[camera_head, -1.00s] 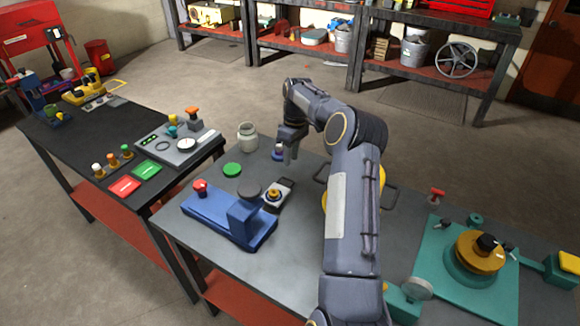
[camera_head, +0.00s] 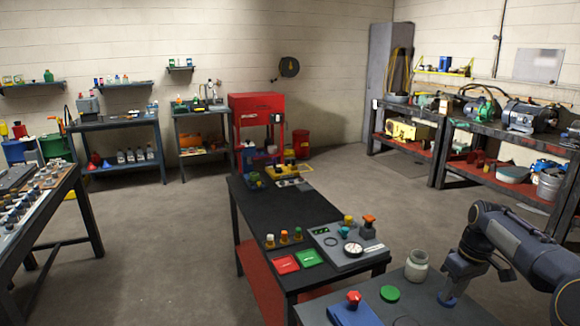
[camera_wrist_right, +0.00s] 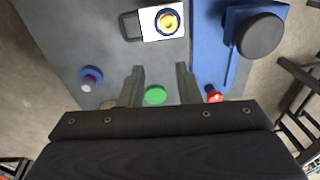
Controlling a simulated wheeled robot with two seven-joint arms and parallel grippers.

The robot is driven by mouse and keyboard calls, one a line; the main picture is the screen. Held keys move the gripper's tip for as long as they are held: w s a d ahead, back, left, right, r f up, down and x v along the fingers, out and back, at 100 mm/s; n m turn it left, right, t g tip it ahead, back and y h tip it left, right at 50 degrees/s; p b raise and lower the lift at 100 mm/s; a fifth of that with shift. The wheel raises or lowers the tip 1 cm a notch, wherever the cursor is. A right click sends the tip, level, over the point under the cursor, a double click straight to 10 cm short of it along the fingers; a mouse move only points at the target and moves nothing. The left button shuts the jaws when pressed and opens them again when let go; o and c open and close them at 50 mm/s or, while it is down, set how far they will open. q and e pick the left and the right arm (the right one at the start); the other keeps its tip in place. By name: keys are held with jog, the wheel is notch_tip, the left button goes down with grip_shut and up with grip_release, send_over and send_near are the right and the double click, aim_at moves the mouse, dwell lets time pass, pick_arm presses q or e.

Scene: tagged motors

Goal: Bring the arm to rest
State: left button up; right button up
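My right arm (camera_head: 515,250) reaches in from the lower right in the head view. Its gripper (camera_head: 449,292) points down over the grey table, right of a glass jar (camera_head: 417,266). In the right wrist view the two fingers of the right gripper (camera_wrist_right: 161,78) stand apart with nothing held between them. A green disc (camera_wrist_right: 155,95) lies on the table beyond the gap. A small blue-based piece (camera_wrist_right: 90,76) stands to the left, clear of the fingers. My left gripper is not in view.
A blue fixture with a red knob (camera_wrist_right: 213,94) and a white block with an orange centre (camera_wrist_right: 160,22) are near the gripper. A dark table (camera_head: 270,205) holds a grey gauge panel (camera_head: 350,248) and red and green cards. Open floor lies left of it.

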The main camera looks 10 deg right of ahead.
jog(key=s+a+r+m+t, duration=0.25)
jog(key=s+a+r, duration=0.55)
jog(key=s+a, duration=0.5)
jog(key=s+a+f+m+t+y, duration=0.1)
jog(key=s+a+f, duration=0.2)
jog(key=s+a, duration=0.3)
jog(key=s+a+f+m+t+y, duration=0.1)
jog(key=s+a+f, duration=0.2)
jog(key=s+a, duration=0.3)
jog(key=shift+s, duration=1.15)
jog(key=shift+a+t, duration=0.1)
jog(key=shift+t, duration=0.15)
